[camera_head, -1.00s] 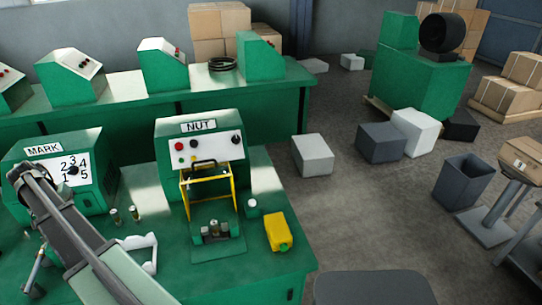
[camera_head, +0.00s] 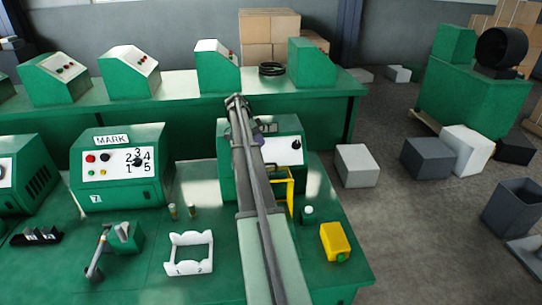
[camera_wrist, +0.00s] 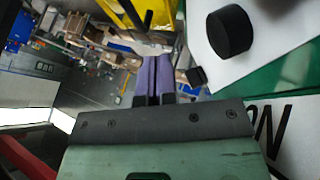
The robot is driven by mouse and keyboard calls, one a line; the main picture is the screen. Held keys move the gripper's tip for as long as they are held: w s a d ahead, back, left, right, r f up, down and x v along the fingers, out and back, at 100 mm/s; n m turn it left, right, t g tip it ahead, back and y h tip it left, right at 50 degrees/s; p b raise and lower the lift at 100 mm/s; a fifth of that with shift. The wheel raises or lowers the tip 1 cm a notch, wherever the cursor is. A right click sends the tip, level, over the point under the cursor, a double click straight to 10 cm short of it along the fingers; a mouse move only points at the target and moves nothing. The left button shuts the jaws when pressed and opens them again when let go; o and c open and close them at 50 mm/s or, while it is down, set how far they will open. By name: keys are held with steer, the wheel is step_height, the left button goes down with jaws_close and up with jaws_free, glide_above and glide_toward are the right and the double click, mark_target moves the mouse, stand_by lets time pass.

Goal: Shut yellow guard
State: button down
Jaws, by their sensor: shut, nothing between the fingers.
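The yellow guard (camera_head: 290,190) is a thin frame on the front of the green NUT machine (camera_head: 290,128). My arm crosses in front of it and hides its left part, so I cannot tell its full pose. My gripper's purple fingers (camera_wrist: 153,78) are together and empty in the wrist view. A yellow bar (camera_wrist: 115,12), apparently the guard, runs just beyond the fingertips there, with a dark handle part near it. I cannot tell whether they touch. In the head view, my gripper (camera_head: 258,138) is small and close to the machine's panel.
A black knob (camera_wrist: 230,30) on the white panel is close to the gripper's right. The MARK machine (camera_head: 120,170) stands to the left.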

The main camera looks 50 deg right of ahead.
mark_target(278, 169)
steer(key=b+x, duration=0.7)
steer(key=x, duration=0.2)
steer(key=shift+w+f, duration=0.1)
steer(key=shift+f, duration=0.1)
steer(key=shift+s+f, duration=0.1)
steer(key=shift+s, duration=0.2)
